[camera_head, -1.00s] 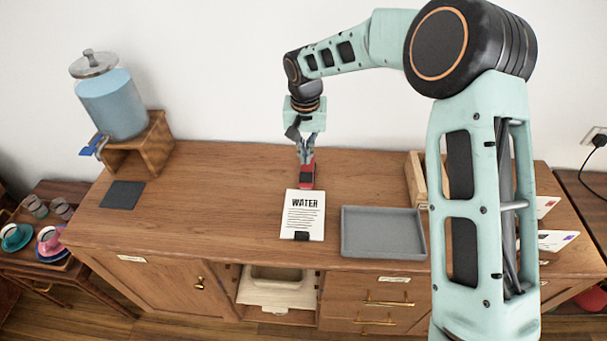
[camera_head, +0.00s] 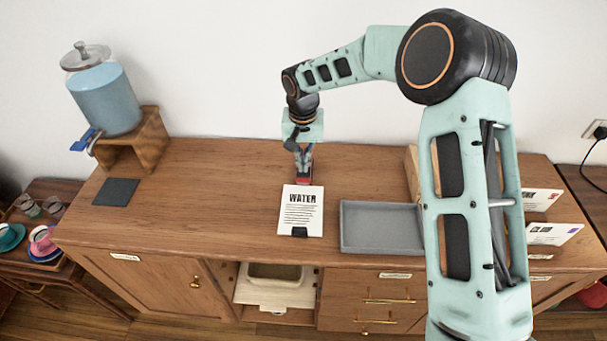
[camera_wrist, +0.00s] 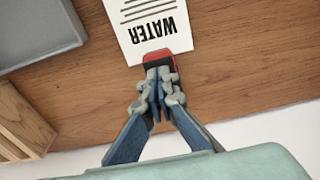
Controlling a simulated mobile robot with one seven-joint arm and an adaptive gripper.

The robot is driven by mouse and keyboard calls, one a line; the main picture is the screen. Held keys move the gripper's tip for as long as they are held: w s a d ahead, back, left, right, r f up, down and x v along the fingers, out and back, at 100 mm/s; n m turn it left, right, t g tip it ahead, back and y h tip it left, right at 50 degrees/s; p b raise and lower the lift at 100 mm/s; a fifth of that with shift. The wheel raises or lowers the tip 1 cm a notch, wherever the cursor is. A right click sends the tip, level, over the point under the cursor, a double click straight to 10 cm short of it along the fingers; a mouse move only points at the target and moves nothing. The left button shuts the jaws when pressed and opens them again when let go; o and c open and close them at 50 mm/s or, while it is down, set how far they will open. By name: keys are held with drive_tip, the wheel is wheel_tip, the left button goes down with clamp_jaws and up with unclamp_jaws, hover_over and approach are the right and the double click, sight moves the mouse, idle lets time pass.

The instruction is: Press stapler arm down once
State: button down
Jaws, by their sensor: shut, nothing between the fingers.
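The red and black stapler (camera_head: 304,179) stands on the wooden cabinet top behind a paper sheet headed WATER (camera_head: 301,211). In the wrist view the stapler (camera_wrist: 158,55) has its red end over the sheet's edge (camera_wrist: 148,22). My gripper (camera_head: 304,166) points down at the stapler with its fingers together and nothing held. In the wrist view my gripper's fingertips (camera_wrist: 159,75) overlap the stapler's near part and hide much of it. They look at or very near its top, but I cannot tell whether they touch.
A grey tray (camera_head: 382,249) lies right of the sheet. A blue drink dispenser (camera_head: 105,98) on a wooden stand (camera_head: 145,145) and a dark mat (camera_head: 116,192) are at left. Envelopes (camera_head: 553,234) sit at right. The cabinet top between mat and sheet is clear.

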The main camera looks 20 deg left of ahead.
drive_tip(key=shift+f, duration=0.4)
